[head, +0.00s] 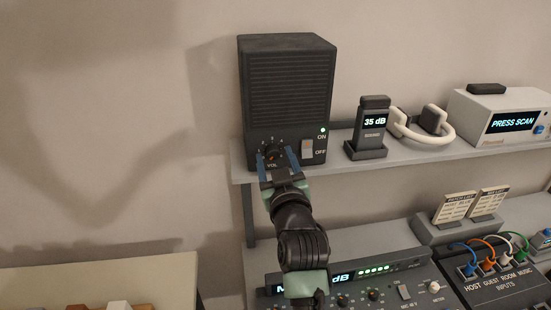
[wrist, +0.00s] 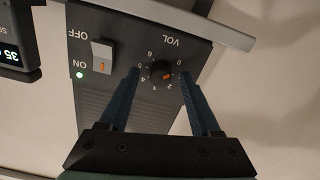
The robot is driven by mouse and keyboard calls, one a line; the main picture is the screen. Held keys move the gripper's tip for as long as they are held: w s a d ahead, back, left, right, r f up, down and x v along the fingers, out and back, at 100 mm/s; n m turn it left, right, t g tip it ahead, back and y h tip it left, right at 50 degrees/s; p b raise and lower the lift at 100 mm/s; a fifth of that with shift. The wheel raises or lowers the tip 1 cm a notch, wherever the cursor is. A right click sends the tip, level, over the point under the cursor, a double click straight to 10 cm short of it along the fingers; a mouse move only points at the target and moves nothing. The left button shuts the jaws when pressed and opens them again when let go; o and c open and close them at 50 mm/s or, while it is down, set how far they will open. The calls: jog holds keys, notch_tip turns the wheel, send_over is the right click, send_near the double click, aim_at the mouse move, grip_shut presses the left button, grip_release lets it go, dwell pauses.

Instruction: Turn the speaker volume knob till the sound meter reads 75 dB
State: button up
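The black speaker (head: 288,85) stands on a shelf with its green light lit beside ON. Its dark volume knob (head: 272,154), marked VOL, is low on the front; in the wrist view the knob (wrist: 161,72) sits in a ring of numbers with a small orange mark toward the low numbers, its exact setting unclear. The sound meter (head: 373,122) right of the speaker reads 35 dB. My gripper (head: 277,160) is in front of the knob; in the wrist view its blue fingers (wrist: 160,75) are open, one on each side of the knob, with gaps showing.
The speaker's ON/OFF switch (head: 307,150) is just right of my gripper. White headphones (head: 425,127) and a scanner box (head: 500,118) are farther right on the shelf (head: 345,155). A mixer (head: 375,272) and an inputs panel (head: 500,280) with cables lie below.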

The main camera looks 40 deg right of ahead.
grip_shut()
jog(key=shift+m, duration=0.4)
jog(key=m, duration=0.3)
jog(key=shift+m+b, duration=0.4)
jog(key=m, duration=0.5)
jog(key=m+p, duration=0.1)
jog(key=m, duration=0.4)
jog(key=shift+r+m, duration=0.1)
jog(key=shift+m, duration=0.3)
jog(key=shift+m+p, duration=0.7)
jog(key=shift+m, duration=1.5)
